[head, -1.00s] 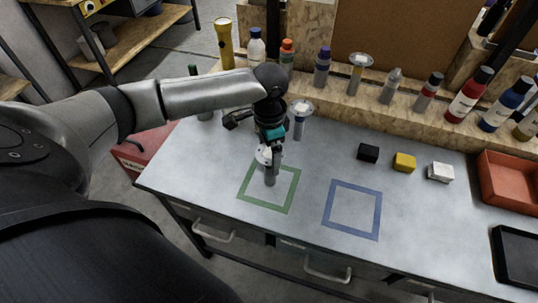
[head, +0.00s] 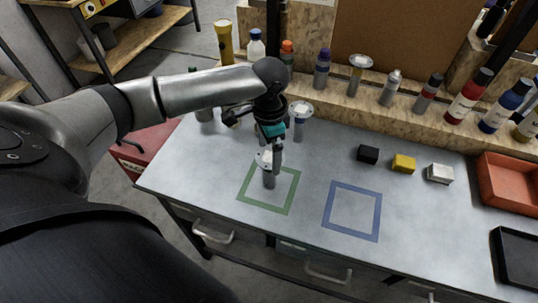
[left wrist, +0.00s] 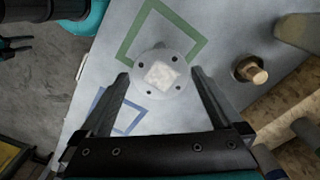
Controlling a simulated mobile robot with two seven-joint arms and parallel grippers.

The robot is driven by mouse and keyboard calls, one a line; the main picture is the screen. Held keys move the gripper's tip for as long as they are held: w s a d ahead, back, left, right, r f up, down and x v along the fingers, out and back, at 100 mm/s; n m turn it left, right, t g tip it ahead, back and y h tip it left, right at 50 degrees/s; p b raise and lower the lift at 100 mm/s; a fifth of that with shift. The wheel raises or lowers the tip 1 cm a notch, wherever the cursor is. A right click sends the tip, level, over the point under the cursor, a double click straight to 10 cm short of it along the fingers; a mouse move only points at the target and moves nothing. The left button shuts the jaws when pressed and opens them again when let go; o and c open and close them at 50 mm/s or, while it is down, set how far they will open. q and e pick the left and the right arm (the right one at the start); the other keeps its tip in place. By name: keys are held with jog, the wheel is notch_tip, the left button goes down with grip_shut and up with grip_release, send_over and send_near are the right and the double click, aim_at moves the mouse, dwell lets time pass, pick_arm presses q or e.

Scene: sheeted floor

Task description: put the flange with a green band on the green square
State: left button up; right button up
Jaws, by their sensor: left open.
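A grey flange (head: 269,181) with a pale round top plate stands upright inside the green square outline (head: 289,198) on the bench. No coloured band on it can be made out. In the left wrist view its plate (left wrist: 174,88), with small holes and a pale square centre, lies between the two fingers. My left gripper (head: 272,163) is open and points down around the flange's upper part, with a gap at both sides of the plate in the wrist view. The green outline also shows there (left wrist: 190,55). My right gripper is not in view.
A flange with a blue band (head: 299,124) stands behind my gripper. A blue square outline (head: 375,212) is empty to the right. Black (head: 368,154), yellow (head: 404,162) and white (head: 440,173) blocks lie farther right, near a red bin (head: 507,182). Several bottles line the back ledge.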

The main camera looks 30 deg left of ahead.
pick_arm(q)
notch_tip(320, 180, up, 10)
jog(key=shift+f+p, duration=0.15)
jog(key=shift+p, duration=0.3)
